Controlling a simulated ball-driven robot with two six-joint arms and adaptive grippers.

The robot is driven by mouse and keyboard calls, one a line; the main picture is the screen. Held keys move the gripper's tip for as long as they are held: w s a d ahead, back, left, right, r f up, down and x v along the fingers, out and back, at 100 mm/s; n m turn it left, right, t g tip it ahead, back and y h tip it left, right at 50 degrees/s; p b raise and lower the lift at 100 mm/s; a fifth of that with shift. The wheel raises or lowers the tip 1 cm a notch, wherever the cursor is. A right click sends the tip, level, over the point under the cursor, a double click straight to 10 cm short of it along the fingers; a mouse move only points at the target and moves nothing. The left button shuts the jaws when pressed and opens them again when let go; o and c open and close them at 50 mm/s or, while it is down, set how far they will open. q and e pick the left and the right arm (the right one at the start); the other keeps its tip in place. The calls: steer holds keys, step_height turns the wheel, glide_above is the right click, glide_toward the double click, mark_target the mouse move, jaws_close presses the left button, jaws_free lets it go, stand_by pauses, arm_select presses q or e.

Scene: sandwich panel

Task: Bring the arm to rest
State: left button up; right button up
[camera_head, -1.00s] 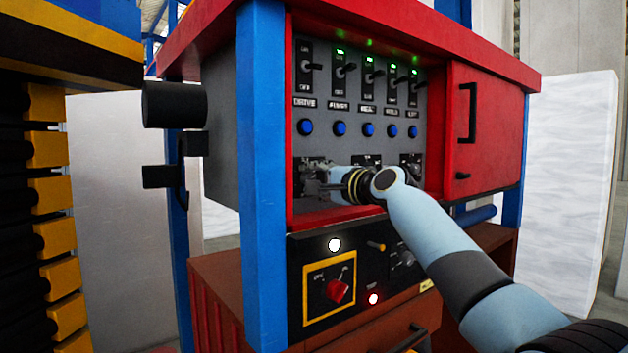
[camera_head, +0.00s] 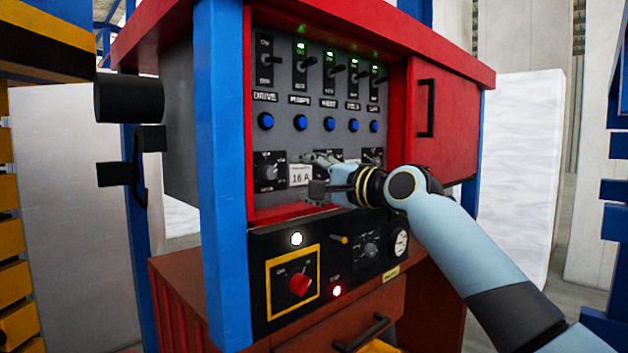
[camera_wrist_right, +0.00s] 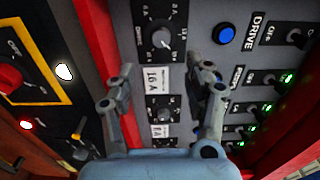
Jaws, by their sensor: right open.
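My right gripper (camera_head: 313,174) is open and empty in front of the lower row of dials on the grey switch panel (camera_head: 285,143). In the right wrist view its two fingers (camera_wrist_right: 160,90) stand apart with nothing between them, and the panel lies beyond. The left dial (camera_head: 269,171) is clear of the fingers, beside a white "16 A" label (camera_head: 301,175). The dial also shows in the right wrist view (camera_wrist_right: 161,38). The middle dial is partly hidden behind the gripper. My left gripper is not in view.
Above are blue buttons (camera_head: 329,123) and a row of toggle switches (camera_head: 265,58); all but the DRIVE one have green lamps lit. A blue post (camera_head: 222,180) stands left of the panel, a red cabinet door (camera_head: 445,120) right. A red knob (camera_head: 299,284) sits below.

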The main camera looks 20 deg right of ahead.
steer(key=shift+v, duration=0.95)
